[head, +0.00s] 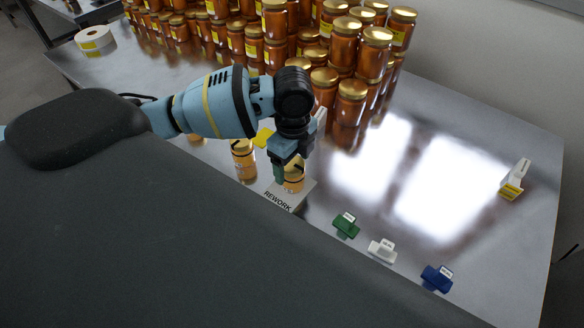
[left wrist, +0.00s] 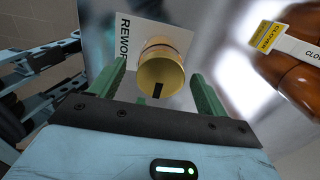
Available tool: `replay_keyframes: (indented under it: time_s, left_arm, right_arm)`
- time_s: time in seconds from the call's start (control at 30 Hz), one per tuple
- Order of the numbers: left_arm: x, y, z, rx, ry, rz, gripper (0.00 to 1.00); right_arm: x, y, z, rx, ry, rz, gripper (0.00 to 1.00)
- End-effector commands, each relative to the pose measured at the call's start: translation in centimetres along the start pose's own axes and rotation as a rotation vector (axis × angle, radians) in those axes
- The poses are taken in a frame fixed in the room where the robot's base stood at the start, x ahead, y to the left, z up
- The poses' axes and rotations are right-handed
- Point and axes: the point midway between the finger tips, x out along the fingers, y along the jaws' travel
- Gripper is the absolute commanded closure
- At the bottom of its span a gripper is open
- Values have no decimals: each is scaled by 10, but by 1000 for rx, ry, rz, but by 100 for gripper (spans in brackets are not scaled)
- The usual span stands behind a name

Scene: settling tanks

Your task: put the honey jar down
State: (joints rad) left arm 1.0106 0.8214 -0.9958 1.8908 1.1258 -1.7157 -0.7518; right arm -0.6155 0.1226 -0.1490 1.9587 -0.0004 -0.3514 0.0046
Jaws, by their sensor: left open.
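A honey jar (head: 294,184) with a gold lid stands on the white REWORK card (head: 283,198) in the head view, partly hidden by my gripper. My left gripper (head: 289,168) is over it, pointing down. In the left wrist view the jar (left wrist: 161,75) shows its gold lid with a black mark, on the REWORK card (left wrist: 125,38). The green fingers of my left gripper (left wrist: 160,88) are open, one on each side of the jar, with visible gaps. My right gripper is not recognisable in either view.
Another jar (head: 244,160) stands just left of the card. Many stacked amber jars (head: 352,100) fill the back. Green (head: 346,225), white (head: 382,250) and blue (head: 437,279) tagged pieces lie in front right.

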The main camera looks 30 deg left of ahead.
Motion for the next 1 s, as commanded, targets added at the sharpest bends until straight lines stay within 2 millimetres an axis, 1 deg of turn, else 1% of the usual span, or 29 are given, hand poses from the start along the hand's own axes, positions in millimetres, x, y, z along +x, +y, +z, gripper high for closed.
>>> replay_keyframes:
  time_s: [0.03, 0.1, 0.3, 0.4, 0.5, 0.6, 1.0]
  left_arm:
    - [-14, -2, 0, 0, -1, -9, 24]
    - [-29, -1, 0, 0, 0, -9, 24]
    - [-66, -1, 0, 1, 0, -6, 24]
    - [-78, -1, 0, 0, 0, -3, 24]
    - [-87, -1, 0, 0, 1, -3, 24]
    - [-91, 0, 0, 0, 0, -1, 24]
    - [-90, 0, -1, 0, 1, 0, 24]
  right_arm:
    - [0, 1, -4, -2, 8, 1, 64]
    - [0, 1, -7, -3, 14, 2, 64]
    - [-1, 2, -13, -7, 26, 4, 64]
    - [-1, 3, -14, -9, 28, 4, 64]
    - [0, 4, -13, -11, 27, 5, 64]
    - [0, 4, -12, -11, 25, 5, 64]
    - [0, 4, -12, -11, 25, 6, 64]
